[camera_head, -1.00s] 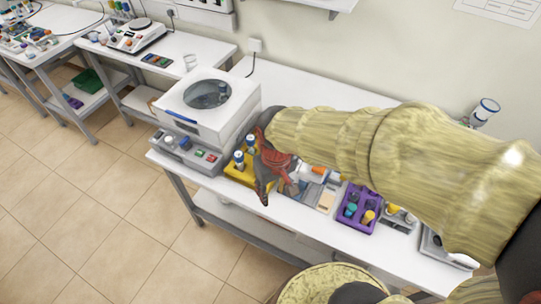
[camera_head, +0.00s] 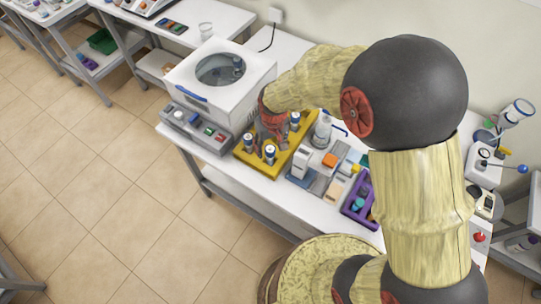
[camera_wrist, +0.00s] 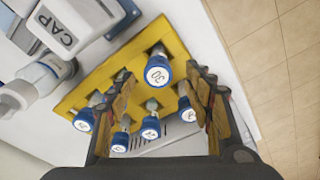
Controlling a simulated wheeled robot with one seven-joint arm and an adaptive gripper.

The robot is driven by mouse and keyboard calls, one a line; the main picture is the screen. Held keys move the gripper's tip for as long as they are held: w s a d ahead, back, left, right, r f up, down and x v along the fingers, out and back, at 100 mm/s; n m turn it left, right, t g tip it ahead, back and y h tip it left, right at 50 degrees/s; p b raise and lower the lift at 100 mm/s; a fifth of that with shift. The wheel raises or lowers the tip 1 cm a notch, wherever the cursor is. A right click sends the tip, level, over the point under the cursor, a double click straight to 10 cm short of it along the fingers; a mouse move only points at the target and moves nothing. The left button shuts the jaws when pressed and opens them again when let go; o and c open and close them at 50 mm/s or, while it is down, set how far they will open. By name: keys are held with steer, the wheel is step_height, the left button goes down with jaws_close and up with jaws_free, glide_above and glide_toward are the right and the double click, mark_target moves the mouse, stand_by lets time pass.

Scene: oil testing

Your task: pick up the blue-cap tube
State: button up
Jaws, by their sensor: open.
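Several blue-cap tubes stand in a yellow rack (camera_head: 245,158) on the white bench. In the wrist view, one cap with a number that looks like 30 (camera_wrist: 158,72) lies between the fingertips; other blue caps (camera_wrist: 151,129) show in the rack (camera_wrist: 100,72) below it and to the sides. In the head view, blue caps show at the rack's front (camera_head: 270,150) and right (camera_head: 295,118). My gripper (camera_wrist: 160,75) is open and points down over the rack, with nothing visibly held. In the head view, my gripper (camera_head: 268,130) hides part of the rack.
A white centrifuge-like box (camera_head: 215,85) with a round opening stands left of the rack, behind a grey button panel (camera_head: 195,128). A device marked CAP (camera_wrist: 68,25) and a bottle (camera_wrist: 40,78) are close by. A purple rack (camera_head: 358,205) is further right.

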mark_target(270, 149)
steer(key=f, duration=0.3)
steer(key=shift+w+f, duration=0.35)
steer(key=shift+f, duration=0.05)
steer(key=c, duration=0.3)
steer(key=c, duration=1)
